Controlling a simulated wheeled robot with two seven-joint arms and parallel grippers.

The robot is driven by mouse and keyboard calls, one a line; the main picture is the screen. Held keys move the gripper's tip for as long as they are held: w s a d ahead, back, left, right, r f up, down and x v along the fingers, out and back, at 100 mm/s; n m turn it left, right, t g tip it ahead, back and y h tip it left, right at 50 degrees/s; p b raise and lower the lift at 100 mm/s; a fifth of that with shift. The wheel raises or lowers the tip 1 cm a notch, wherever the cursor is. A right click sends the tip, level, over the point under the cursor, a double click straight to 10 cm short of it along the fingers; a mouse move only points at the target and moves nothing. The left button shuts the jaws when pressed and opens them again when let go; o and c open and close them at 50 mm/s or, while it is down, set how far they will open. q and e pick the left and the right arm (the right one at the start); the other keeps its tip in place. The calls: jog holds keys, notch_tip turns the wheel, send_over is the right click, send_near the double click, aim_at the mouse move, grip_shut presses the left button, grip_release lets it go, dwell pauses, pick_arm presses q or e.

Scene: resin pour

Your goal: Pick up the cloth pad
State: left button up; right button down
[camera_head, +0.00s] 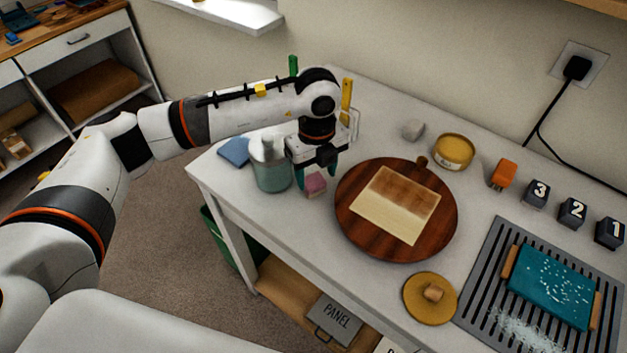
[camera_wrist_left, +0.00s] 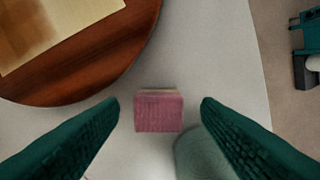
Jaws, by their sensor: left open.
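A small pink block with a cloth-like face (camera_head: 315,184), which looks like the cloth pad, sits on the white table left of the round wooden board. It also shows in the left wrist view (camera_wrist_left: 159,112), with a tan strip along its upper edge. My left gripper (camera_head: 315,170) is open above it. In the left wrist view the two green fingers (camera_wrist_left: 160,107) are spread, one on each side of the pad, with gaps on both sides. A folded blue cloth (camera_head: 234,151) lies at the table's left corner. My right gripper is not in view.
A jar of greenish liquid (camera_head: 271,175) stands close beside the pad, by the right finger in the wrist view. The round wooden board (camera_head: 360,236) holds a pale panel (camera_head: 396,205). A yellow tin (camera_head: 454,152) and slotted grey rack (camera_head: 484,270) are farther right.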

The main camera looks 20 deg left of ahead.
aim_at(318, 185)
pick_arm(q)
notch_tip(318, 185, down, 2)
jog(key=shift+s+d+p, duration=0.1)
jog(key=shift+d+p, duration=0.05)
jog(key=shift+p, duration=0.45)
notch_tip(318, 185, down, 2)
jog(key=shift+f, duration=0.5)
jog(key=shift+c, duration=0.6)
jog(key=c, duration=0.7)
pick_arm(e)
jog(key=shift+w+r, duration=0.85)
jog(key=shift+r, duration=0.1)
